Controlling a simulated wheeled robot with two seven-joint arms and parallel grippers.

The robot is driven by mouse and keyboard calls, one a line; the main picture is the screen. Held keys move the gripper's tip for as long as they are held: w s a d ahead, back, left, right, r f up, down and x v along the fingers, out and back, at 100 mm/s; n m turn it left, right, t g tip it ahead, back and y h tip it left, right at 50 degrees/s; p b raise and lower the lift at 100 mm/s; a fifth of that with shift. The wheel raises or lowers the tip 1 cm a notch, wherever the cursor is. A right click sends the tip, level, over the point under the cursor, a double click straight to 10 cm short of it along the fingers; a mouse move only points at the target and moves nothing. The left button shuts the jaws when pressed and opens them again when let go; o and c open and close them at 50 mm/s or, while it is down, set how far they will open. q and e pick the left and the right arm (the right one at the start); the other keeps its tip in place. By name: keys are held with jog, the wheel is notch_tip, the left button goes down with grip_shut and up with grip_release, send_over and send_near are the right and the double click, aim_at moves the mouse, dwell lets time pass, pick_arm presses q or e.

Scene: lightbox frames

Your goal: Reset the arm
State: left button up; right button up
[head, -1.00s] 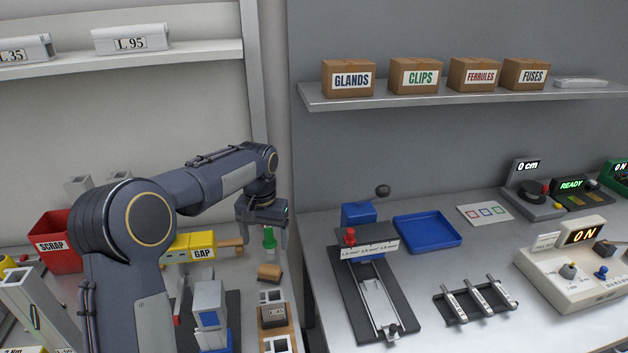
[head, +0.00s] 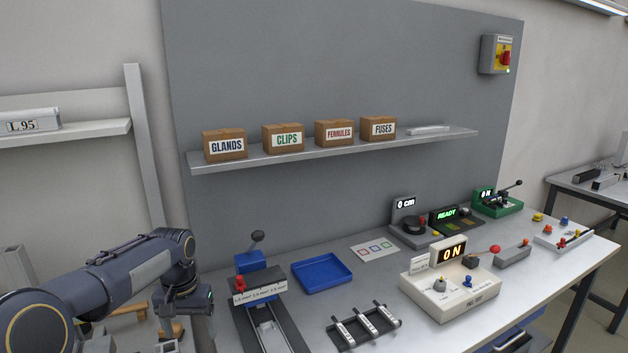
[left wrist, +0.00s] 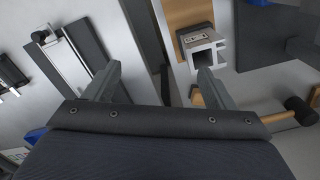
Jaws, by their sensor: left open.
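My left arm comes in at the lower left of the head view, with its gripper (head: 184,312) hanging near the gap between the left bench and the right bench. In the left wrist view the two fingers of the left gripper (left wrist: 158,84) stand wide apart with nothing between them. Below them are the dark gap between the benches and a grey square-section profile piece (left wrist: 205,50) on a wooden holder. My right gripper is in neither view.
On the right bench stand a crimping or cutting rig (head: 262,300), a blue tray (head: 322,274), a rack with several tools (head: 364,326) and a cream control box (head: 450,284) reading ON. A shelf (head: 340,146) with labelled boxes hangs above.

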pick_arm(q)
jog(key=s+r+t+h, duration=0.1)
jog(key=s+r, duration=0.3)
jog(key=s, duration=0.4)
jog(key=s+r+t+h, duration=0.1)
jog(key=s+r+t, duration=0.15)
jog(key=s, duration=0.65)
jog(key=s+d+f+t+h, duration=0.1)
jog(key=s+d+f, duration=0.1)
jog(key=s, duration=0.5)
jog(key=s+d+f+n+t, duration=0.1)
jog(key=s+d+f, duration=0.1)
jog(key=s, duration=0.5)
jog(key=shift+d+h, duration=0.4)
jog(key=shift+d, duration=0.45)
